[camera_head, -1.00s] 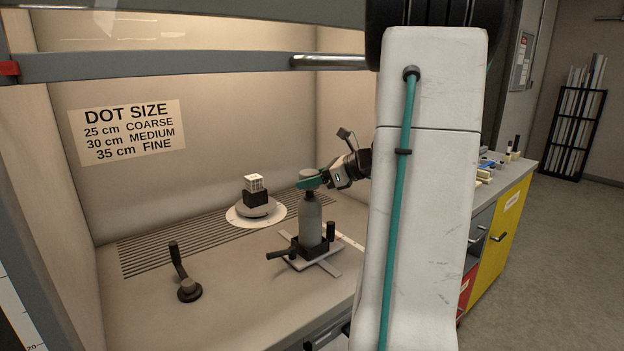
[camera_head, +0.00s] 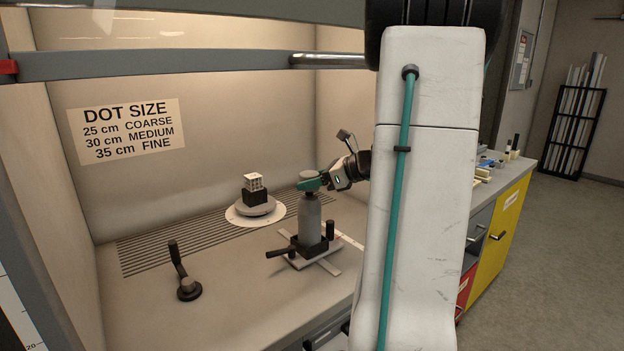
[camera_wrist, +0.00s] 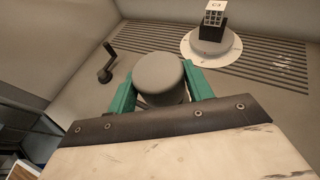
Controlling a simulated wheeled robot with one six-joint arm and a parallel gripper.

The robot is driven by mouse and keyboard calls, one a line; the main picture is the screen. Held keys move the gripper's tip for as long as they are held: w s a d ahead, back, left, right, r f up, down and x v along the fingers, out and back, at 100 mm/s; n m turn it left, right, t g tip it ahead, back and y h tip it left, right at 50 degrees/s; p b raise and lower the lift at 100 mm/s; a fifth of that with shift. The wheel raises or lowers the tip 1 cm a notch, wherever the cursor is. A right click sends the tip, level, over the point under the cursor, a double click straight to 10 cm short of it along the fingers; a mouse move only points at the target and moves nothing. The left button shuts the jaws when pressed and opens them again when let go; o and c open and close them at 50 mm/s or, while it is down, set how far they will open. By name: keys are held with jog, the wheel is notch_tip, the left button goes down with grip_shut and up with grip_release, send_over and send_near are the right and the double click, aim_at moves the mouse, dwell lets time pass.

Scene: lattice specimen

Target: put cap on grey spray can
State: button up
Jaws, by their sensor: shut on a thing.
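The grey spray can (camera_head: 310,222) stands upright in a dark holder with handles on the bench. The grey cap (camera_wrist: 160,76) is between the two green fingers of my gripper (camera_wrist: 162,92) in the wrist view. In the head view, my gripper (camera_head: 309,184) is shut on the cap (camera_head: 310,174) right at the top of the can. The fingers hide the join, so I cannot tell whether the cap is seated. The can itself is hidden below the cap in the wrist view.
A lattice cube (camera_head: 255,182) on a black block sits on a round white turntable (camera_head: 240,217) behind the can. A dark crank handle (camera_head: 187,288) stands at the front left. The holder's dark side handles (camera_head: 277,254) stick out near the can. Open bench lies between.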

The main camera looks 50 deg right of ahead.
aim_at(312, 191)
jog(key=shift+f, duration=0.6)
jog(key=shift+f, duration=0.9)
dwell(0.8)
jog(key=o, duration=1.5)
jog(key=shift+s+d+r, duration=0.1)
jog(key=shift+s, duration=0.05)
jog(key=shift+v, duration=2.4)
jog(key=v, duration=0.7)
jog(key=shift+s+d+r, duration=0.1)
jog(key=shift+s+r, duration=0.05)
jog(key=shift+s, duration=0.2)
